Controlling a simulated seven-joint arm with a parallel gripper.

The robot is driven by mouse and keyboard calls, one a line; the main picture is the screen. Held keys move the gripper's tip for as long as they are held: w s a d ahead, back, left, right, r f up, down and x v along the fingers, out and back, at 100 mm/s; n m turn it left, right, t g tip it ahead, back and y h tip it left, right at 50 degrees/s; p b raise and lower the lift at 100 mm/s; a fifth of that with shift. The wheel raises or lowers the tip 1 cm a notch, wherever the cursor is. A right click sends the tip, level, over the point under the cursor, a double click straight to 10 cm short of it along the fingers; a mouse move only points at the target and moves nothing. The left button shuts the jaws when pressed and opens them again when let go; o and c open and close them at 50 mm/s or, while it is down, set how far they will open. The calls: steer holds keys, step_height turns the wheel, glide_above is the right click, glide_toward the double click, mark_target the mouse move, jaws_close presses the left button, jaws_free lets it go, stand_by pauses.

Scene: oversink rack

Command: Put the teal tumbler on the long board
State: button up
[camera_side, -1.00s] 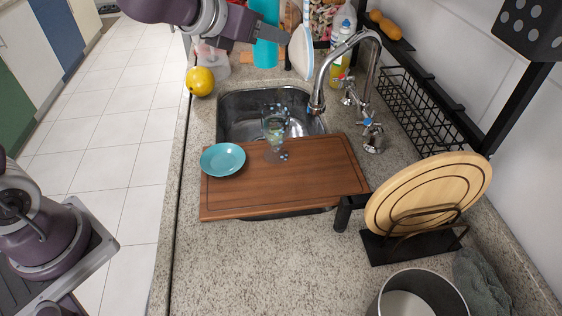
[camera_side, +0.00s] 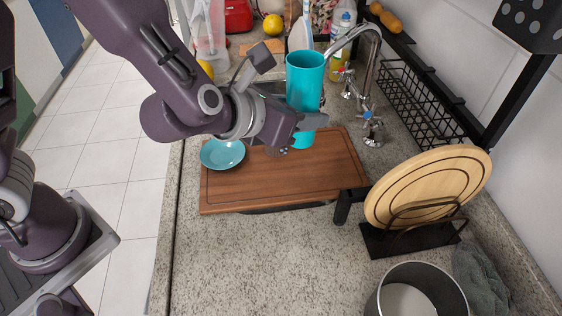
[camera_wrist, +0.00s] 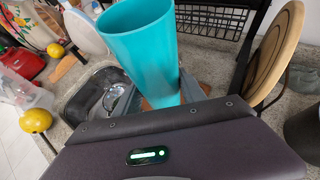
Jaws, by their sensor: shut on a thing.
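The teal tumbler (camera_side: 305,82) is upright in my gripper (camera_side: 312,122), which is shut on its lower part. It also shows in the wrist view (camera_wrist: 148,45), mouth up, between the two fingers (camera_wrist: 155,92). The long brown board (camera_side: 275,185) lies across the sink. The tumbler's base appears over the board's far part, right of the middle; I cannot tell whether it touches. A teal dish (camera_side: 222,154) sits on the board's far left corner. A clear glass (camera_wrist: 113,97) shows in the wrist view left of the tumbler; my gripper mostly hides it in the side view.
The faucet (camera_side: 368,60) stands behind the board at the right. A round wooden board (camera_side: 430,185) stands in a black rack at the right, close to the board's right end. A pot (camera_side: 418,290) is at the front right. The board's near half is bare.

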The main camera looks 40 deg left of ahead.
glide_above(297, 181)
step_height(297, 181, down, 12)
steer(key=shift+r, duration=0.1)
steer(key=o, duration=1.4)
